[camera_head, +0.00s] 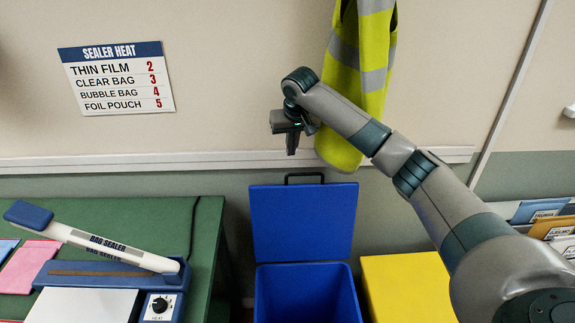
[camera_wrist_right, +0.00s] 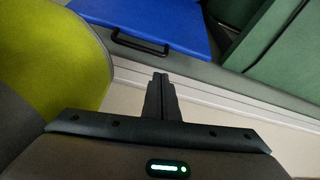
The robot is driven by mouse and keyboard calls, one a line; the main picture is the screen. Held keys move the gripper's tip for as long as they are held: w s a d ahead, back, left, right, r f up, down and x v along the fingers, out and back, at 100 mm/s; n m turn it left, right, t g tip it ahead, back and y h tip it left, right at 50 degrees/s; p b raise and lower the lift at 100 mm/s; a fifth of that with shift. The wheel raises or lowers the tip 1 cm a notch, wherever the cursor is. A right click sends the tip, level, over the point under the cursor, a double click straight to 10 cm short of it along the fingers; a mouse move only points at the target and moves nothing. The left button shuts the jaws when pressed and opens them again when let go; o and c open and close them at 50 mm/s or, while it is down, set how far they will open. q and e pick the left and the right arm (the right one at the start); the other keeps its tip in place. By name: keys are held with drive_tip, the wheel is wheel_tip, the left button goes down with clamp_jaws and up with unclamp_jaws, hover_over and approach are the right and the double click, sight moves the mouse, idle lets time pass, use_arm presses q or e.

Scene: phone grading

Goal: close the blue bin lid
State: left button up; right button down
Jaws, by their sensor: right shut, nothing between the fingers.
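The blue bin (camera_head: 305,295) stands on the floor between the green table and a yellow box. Its blue lid (camera_head: 303,222) is open, raised upright at the back against the wall, with a black handle (camera_head: 304,177) along its top edge. My right gripper (camera_head: 292,147) is shut and empty, pointing down above the handle and apart from it. In the right wrist view the shut fingers (camera_wrist_right: 161,85) show with the lid (camera_wrist_right: 150,18) and its handle (camera_wrist_right: 140,42) beyond them. My left gripper is in neither view.
A green table (camera_head: 207,225) with a bag sealer (camera_head: 100,245) stands left of the bin. A yellow box (camera_head: 405,285) stands right of it. A yellow vest (camera_head: 375,70) hangs on the wall close beside my right gripper. A wall rail (camera_head: 200,160) runs behind.

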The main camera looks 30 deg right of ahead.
drive_tip(key=shift+p+x, duration=1.75)
drive_tip(key=shift+x, duration=3.25)
